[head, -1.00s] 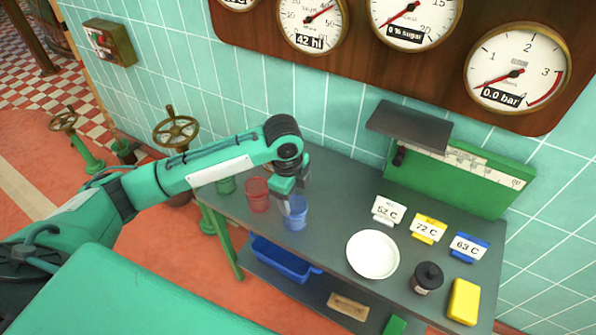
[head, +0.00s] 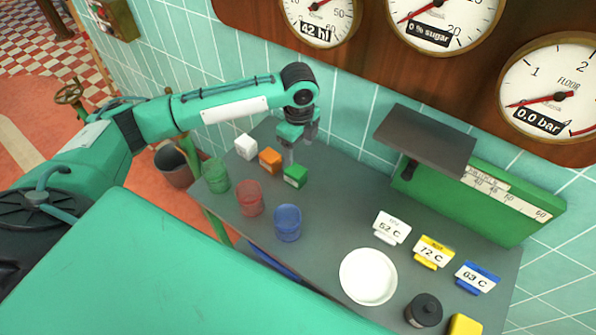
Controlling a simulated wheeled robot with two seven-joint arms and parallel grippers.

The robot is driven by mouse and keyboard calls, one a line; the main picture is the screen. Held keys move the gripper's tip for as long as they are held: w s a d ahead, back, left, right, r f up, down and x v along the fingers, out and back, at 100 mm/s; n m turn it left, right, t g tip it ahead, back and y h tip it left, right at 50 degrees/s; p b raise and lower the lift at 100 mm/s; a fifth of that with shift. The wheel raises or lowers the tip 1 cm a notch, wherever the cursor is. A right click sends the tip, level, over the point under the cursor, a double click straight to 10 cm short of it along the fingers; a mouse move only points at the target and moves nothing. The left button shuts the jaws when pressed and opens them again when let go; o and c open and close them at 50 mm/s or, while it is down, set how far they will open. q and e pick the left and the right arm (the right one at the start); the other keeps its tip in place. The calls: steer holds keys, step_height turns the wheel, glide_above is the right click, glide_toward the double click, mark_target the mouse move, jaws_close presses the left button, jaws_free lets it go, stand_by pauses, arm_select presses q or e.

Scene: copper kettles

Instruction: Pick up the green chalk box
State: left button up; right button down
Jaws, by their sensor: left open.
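The green chalk box (head: 295,176) lies on the grey table, right of an orange box (head: 270,160) and a white box (head: 246,147). My left gripper (head: 289,155) points down just above and behind the green box, with its fingers close to it. It is open and holds nothing that I can see. Whether a finger touches the box I cannot tell. My right gripper is out of view.
Green (head: 217,176), red (head: 250,198) and blue (head: 288,222) cups stand in front of the boxes. A white plate (head: 368,276), temperature cards (head: 392,228) and a dark bottle (head: 424,310) are right. A green scale-marked stand (head: 480,200) stands against the tiled wall.

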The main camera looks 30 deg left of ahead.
mark_target(296, 170)
arm_select(q)
step_height(296, 170, down, 6)
steer(key=shift+r, duration=0.2)
steer(key=shift+s+a+f+p, duration=0.1)
steer(key=shift+f+p, duration=0.05)
steer(key=shift+f, duration=0.75)
steer(key=shift+s+a+f+p, duration=0.1)
steer(key=shift+a+f+p, duration=0.05)
steer(key=shift+f, duration=0.8)
steer(key=shift+s+a+f+p, duration=0.1)
steer(key=shift+f+p, duration=0.05)
steer(key=shift+f, duration=0.75)
steer(key=c, duration=1.2)
steer(key=shift+r, duration=0.15)
step_height(296, 170, up, 20)
steer(key=shift+b, duration=0.3)
